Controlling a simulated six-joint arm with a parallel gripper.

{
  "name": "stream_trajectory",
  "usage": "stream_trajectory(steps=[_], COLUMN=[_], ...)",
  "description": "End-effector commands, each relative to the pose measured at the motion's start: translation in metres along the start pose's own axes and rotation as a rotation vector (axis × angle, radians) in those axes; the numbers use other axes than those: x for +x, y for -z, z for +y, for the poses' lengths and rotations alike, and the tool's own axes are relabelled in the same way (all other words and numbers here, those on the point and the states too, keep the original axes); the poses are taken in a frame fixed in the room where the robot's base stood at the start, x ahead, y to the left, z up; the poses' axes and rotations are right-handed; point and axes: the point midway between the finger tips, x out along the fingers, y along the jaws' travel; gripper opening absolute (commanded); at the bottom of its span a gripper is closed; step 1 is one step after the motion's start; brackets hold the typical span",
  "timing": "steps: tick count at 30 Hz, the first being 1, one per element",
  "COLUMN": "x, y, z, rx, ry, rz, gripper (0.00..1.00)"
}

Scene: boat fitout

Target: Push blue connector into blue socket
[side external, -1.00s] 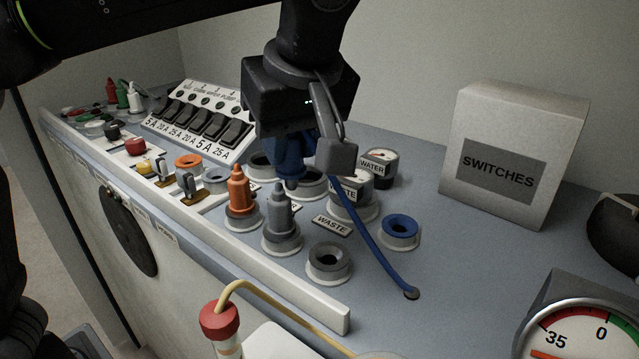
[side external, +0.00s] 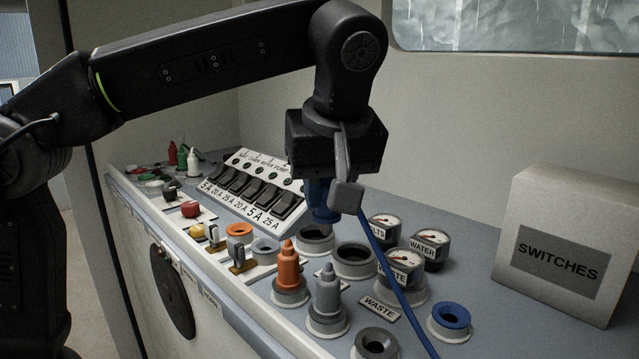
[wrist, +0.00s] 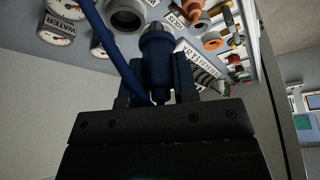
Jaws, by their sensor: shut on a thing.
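My gripper (side external: 335,192) is shut on the blue connector (side external: 322,205), which points down. In the wrist view, the connector (wrist: 158,62) sits between my fingers, its lower end close to a grey ring socket. A blue cable (side external: 385,262) runs from it to the lower right, and it also crosses the wrist view (wrist: 113,45). The blue socket (side external: 454,314), a blue ring on a white base, stands empty at the lower right in the side view, well apart from the connector. I cannot make out the blue socket in the wrist view.
Beneath the connector is an open grey socket (side external: 315,238), with another (side external: 355,262) beside it. Orange (side external: 289,270) and grey (side external: 328,295) connectors stand upright in front. Round gauges (side external: 402,272) stand near the cable. A SWITCHES box (side external: 560,245) is at right; a switch panel (side external: 250,188) is behind left.

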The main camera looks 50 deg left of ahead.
Motion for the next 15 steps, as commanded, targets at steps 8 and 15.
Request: stream_trajectory(steps=[8, 15], x=[0.004, 0.005], y=[-0.028, -0.050], z=[0.037, 0.068], rx=[0.553, 1.019], ry=[-0.231, -0.426], rz=[-0.001, -0.002], gripper=[0.03, 0.03])
